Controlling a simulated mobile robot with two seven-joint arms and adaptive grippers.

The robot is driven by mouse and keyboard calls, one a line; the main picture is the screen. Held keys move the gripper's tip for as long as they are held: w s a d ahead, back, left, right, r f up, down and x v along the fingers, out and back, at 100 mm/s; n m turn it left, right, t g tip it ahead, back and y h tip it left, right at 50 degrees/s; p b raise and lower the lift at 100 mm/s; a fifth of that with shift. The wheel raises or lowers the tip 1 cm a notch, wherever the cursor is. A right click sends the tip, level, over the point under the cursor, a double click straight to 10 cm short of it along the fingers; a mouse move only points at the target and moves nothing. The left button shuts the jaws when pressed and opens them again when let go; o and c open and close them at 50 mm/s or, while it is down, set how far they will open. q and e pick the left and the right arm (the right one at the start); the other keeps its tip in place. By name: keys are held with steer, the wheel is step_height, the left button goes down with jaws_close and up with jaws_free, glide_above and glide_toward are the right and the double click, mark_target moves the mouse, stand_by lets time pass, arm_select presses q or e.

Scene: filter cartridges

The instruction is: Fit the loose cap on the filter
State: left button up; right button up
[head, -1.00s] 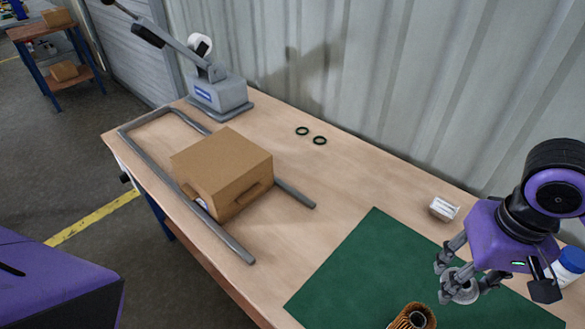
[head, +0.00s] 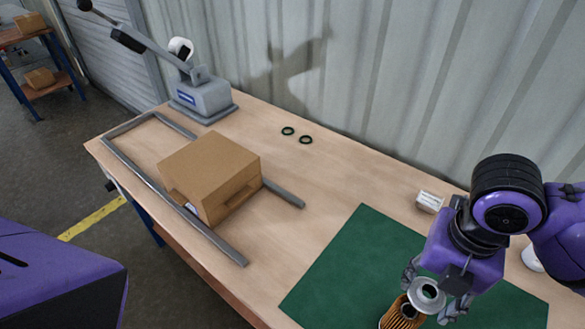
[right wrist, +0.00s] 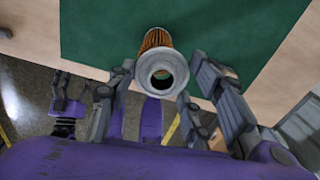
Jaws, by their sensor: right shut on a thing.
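The filter (head: 394,316) is an orange-brown pleated cartridge standing on the green mat, cut by the bottom edge of the head view. My right gripper (head: 431,297) is shut on the loose cap (head: 427,290), a pale grey ring with a dark hole. The cap is tilted and sits just up and right of the filter's top in the head view. In the right wrist view, the cap (right wrist: 161,72) is between the fingers and overlaps the near end of the filter (right wrist: 157,39). I cannot tell whether they touch. My left gripper (right wrist: 70,95) seems to show small at the left there; its jaws are unclear.
The green mat (head: 350,262) covers the near right of the wooden table. A small white box (head: 429,202) lies behind it. A cardboard box (head: 210,170), a grey U-shaped frame (head: 225,250), two dark rings (head: 288,131) and a grey press (head: 203,98) occupy the left side.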

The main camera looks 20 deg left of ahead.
mark_target(424, 292)
steer(key=n, duration=0.4)
steer(key=shift+s+a+n, duration=0.25)
steer(key=shift+a+n, duration=0.05)
steer(key=shift+a, duration=0.05)
steer(key=shift+f+b, duration=0.4)
steer(key=shift+f, duration=0.35)
steer(key=shift+f+b, duration=0.45)
steer(key=shift+f, duration=0.3)
steer(key=shift+f+b, duration=0.5)
steer(key=shift+f, duration=0.4)
arm_select(q)
steer(key=s+f, duration=0.1)
steer(key=a+f, duration=0.1)
steer(key=f, duration=0.1)
steer(key=shift+s+a, duration=0.2)
steer(key=shift+s, duration=0.15)
steer(key=shift+w+d+r, duration=0.1)
steer(key=shift+r, duration=0.1)
arm_select(e)
steer(key=shift+r, duration=0.1)
arm_select(q)
steer(key=shift+w+r+p, duration=0.35)
steer(key=shift+w+r, duration=0.2)
steer(key=shift+r, duration=0.15)
steer(key=shift+s+f, duration=0.25)
steer(key=shift+f, duration=0.05)
arm_select(e)
steer(key=shift+f, duration=0.75)
